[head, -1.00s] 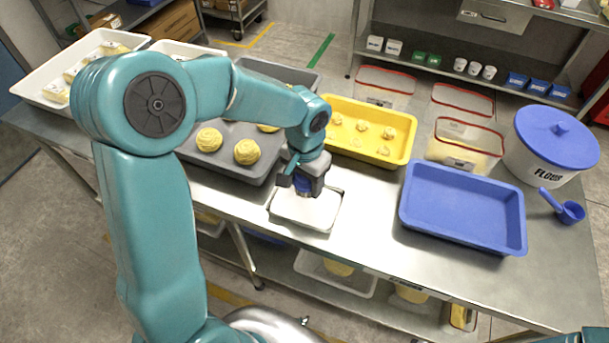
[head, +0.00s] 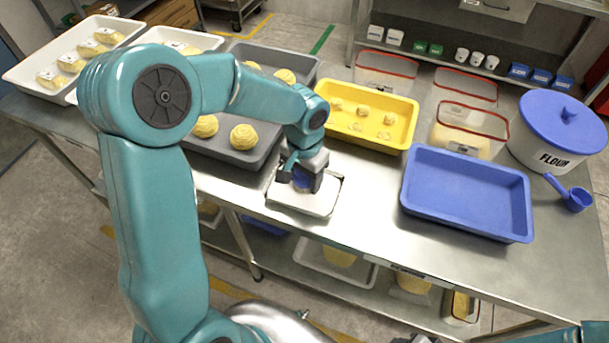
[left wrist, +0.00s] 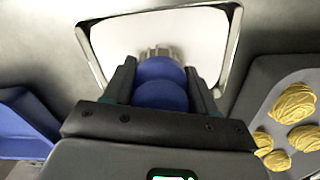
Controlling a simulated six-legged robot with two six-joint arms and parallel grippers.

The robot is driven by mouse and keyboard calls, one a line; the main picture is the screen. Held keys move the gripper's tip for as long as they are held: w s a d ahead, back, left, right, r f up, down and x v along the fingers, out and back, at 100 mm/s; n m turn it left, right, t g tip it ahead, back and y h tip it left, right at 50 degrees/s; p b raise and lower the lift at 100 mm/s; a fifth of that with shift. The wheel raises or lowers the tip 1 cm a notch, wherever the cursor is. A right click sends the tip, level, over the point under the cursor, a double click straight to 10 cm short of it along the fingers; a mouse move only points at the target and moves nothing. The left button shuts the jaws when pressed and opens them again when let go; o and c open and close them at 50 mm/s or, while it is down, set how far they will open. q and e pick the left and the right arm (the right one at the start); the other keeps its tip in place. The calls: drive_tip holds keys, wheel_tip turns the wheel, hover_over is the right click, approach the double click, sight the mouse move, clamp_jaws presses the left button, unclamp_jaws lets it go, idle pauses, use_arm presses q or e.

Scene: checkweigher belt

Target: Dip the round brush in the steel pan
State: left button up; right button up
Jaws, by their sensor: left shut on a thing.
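The steel pan (head: 299,211) is a small shallow rectangular pan with a white layer in it, near the front edge of the table. It also shows in the left wrist view (left wrist: 97,62). My left gripper (head: 303,181) is over the pan and shut on the round brush. The brush has a rounded blue handle (left wrist: 161,84) between the two fingers, and pale bristles (left wrist: 160,52) point to the white layer. The gripper mostly hides the brush in the head view. I cannot tell whether the bristles touch the white layer. My right gripper is not in view.
A grey tray (head: 235,157) with yellow dough pieces lies left of the pan. A yellow tray (head: 368,139) is behind it, and an empty blue tray (head: 465,190) lies to the right. A flour tub (head: 553,140) and blue scoop (head: 574,198) stand farther right. Bare table lies between the pan and blue tray.

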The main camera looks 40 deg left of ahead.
use_arm(q)
drive_tip(key=shift+s+f+b, duration=0.1)
drive_tip(key=shift+f+b, duration=0.45)
drive_tip(key=shift+b, duration=0.05)
idle(1.6)
drive_tip(key=shift+r+p, duration=2.65)
drive_tip(key=shift+r, duration=0.95)
drive_tip(key=shift+f, duration=0.1)
